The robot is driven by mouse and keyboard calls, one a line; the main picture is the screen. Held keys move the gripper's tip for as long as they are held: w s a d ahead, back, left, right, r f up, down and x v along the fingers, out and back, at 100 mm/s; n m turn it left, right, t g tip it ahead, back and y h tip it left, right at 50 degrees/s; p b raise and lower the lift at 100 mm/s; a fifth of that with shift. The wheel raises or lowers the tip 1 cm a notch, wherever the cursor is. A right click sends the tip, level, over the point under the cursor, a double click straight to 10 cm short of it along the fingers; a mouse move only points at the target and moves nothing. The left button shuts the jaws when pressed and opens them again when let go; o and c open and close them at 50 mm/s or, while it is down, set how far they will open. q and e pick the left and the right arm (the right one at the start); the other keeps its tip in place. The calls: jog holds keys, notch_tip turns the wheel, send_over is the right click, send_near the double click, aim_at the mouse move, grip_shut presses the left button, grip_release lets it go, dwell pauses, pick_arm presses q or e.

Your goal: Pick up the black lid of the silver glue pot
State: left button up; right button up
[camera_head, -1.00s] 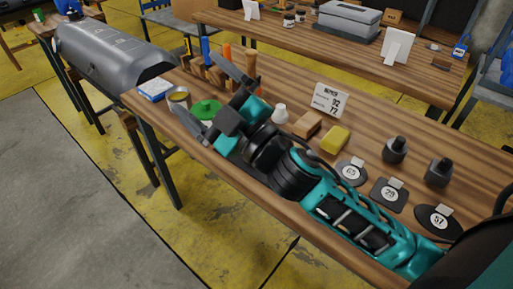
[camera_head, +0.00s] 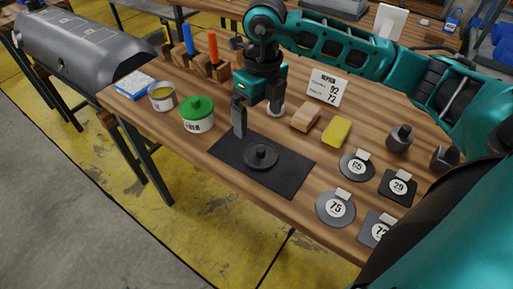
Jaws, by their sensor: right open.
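The black lid (camera_head: 261,155), a round disc with a raised knob, lies flat on a dark rectangular mat (camera_head: 288,178) near the table's front edge. The silver glue pot (camera_head: 162,97) stands to the left, uncovered, with yellowish contents showing. My right gripper (camera_head: 258,121) points down above and just behind the lid, apart from it. Its two fingers are spread with nothing between them that I can see holding. My left gripper is not in view.
A pot with a green lid (camera_head: 197,112) stands left of the mat. A wooden block (camera_head: 306,117), a yellow sponge-like block (camera_head: 337,131) and a small sign (camera_head: 326,88) are to the right. Numbered dark plates (camera_head: 335,208) lie at the front right. Tools in wooden holders (camera_head: 214,65) stand behind.

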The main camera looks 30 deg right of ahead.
send_over(261, 149)
jog(key=shift+h, duration=0.3)
notch_tip(261, 149, down, 7)
jog(key=shift+s+d, duration=0.1)
jog(key=shift+d, duration=0.05)
jog(key=shift+f, duration=2.85)
jog(key=c, duration=0.7)
jog(key=shift+o, duration=0.2)
jog(key=shift+r, duration=0.15)
